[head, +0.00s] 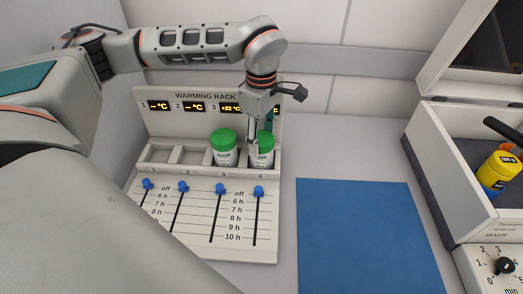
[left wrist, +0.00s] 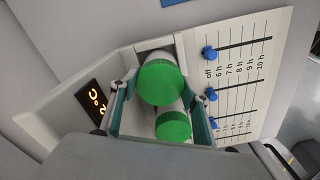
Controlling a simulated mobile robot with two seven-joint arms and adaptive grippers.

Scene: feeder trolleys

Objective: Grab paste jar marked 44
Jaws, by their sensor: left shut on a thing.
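Two white jars with green lids stand side by side in the warming rack (head: 211,254). One jar (head: 224,147) is in slot 3; the other (head: 265,158) is in slot 4, at the right end. Their label print is too small to read, so I cannot tell which is marked 44. My left gripper (head: 257,146) reaches down over slot 4 and is shut on that jar. In the left wrist view its fingers flank the larger, nearer green lid (left wrist: 160,82); the other lid (left wrist: 173,126) shows below it. My right gripper is not in view.
Slots 1 and 2 of the rack look empty. Blue sliders (head: 220,188) line the rack's sloped front. A blue mat (head: 357,235) lies clear to the right. Farther right, an open-lidded machine (head: 432,150) holds a yellow jar (head: 497,170).

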